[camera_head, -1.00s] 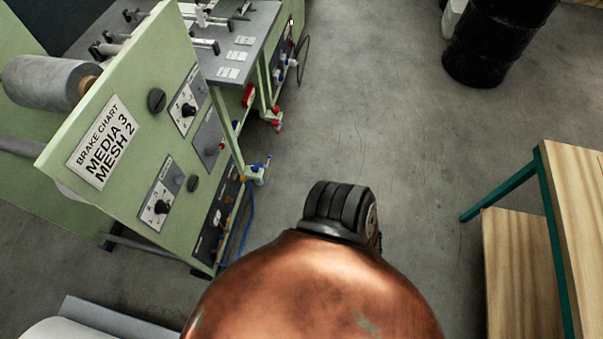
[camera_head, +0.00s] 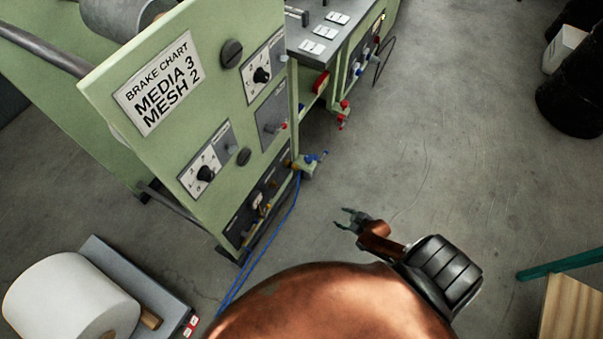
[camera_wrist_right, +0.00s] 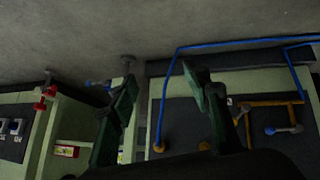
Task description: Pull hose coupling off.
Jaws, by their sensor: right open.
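A blue hose (camera_head: 283,217) hangs from the low dark panel (camera_head: 262,197) on the green machine (camera_head: 150,100) and runs down to the floor. It also shows in the right wrist view (camera_wrist_right: 230,42), looping in front of the panel. Its end there meets a small brass-coloured fitting (camera_wrist_right: 158,147), which may be the coupling. My right gripper (camera_head: 350,219) is open and empty, to the right of the panel and apart from it. In the right wrist view its two dark green fingers (camera_wrist_right: 160,82) are spread before the panel. My left gripper is out of view.
Brass pipes (camera_wrist_right: 275,103) and a blue-handled valve (camera_wrist_right: 284,130) are on the panel. A blue valve (camera_head: 314,159) sticks out at the machine's corner. A white roll (camera_head: 70,297) lies lower left; a wooden bench (camera_head: 572,308) is lower right.

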